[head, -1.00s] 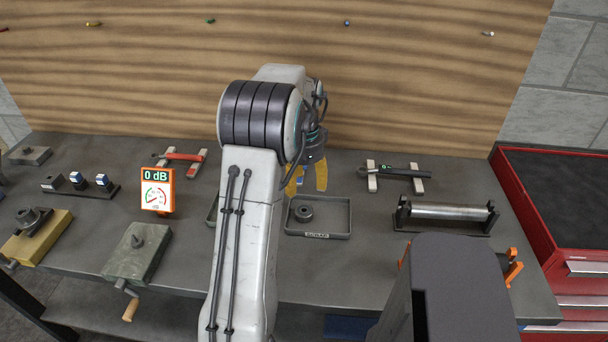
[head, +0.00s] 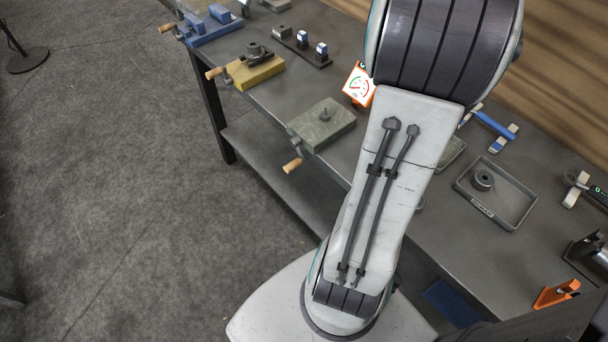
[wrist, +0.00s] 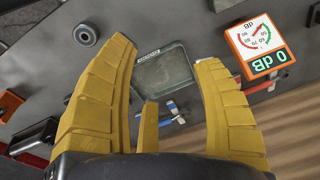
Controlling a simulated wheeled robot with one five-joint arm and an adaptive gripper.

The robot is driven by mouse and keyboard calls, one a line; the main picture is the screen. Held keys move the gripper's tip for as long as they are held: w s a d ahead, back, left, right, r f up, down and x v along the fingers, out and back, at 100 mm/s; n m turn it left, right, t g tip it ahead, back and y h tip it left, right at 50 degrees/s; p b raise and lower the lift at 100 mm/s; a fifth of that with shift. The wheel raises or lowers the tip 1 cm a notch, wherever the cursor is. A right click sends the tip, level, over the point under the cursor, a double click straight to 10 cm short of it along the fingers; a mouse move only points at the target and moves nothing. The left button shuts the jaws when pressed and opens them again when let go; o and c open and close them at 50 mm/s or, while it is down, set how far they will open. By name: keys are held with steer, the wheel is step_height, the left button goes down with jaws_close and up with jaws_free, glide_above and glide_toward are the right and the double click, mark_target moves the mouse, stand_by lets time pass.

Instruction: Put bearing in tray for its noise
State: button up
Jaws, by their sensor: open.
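A grey ring-shaped bearing (head: 482,180) lies in the left part of the labelled grey tray (head: 520,222) in the head view. A second dark bearing (head: 256,50) sits on the yellow block fixture (head: 258,72). A greenish tray (head: 453,150) is partly hidden behind my arm; it shows empty in the wrist view (wrist: 165,72). The orange noise meter (head: 357,84) stands beside my arm and reads 0 dB in the wrist view (wrist: 262,45). My gripper (wrist: 165,55) is open and empty above the bench. A ring-shaped bearing (wrist: 84,35) shows left of its fingers.
A green block fixture (head: 322,122) with a bare spindle and crank stands at the bench's front edge. A dark rack (head: 302,46) holds small blue-and-white pieces. A blue-handled tool (head: 492,124) rests on supports. Orange brackets (head: 556,294) stand at right. Open floor lies left.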

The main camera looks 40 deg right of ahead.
steer(key=w+a+r+n+t, duration=0.15)
steer(key=a+n, duration=0.25)
steer(key=a, duration=0.4)
steer(key=w+a+n, duration=0.2)
steer(key=a+n, duration=0.2)
steer(key=a, duration=0.3)
steer(key=s+a+f+n+t, duration=0.1)
steer(key=s+a+n, duration=0.1)
steer(key=a+n, duration=0.3)
steer(key=s+a+f+n+y, duration=0.1)
steer(key=s+a+n, duration=0.2)
steer(key=a+n, duration=0.3)
steer(key=shift+s+a+f+t, duration=0.15)
steer(key=shift+a+f+t, duration=0.2)
steer(key=shift+a, duration=1.55)
steer(key=shift+d, duration=0.15)
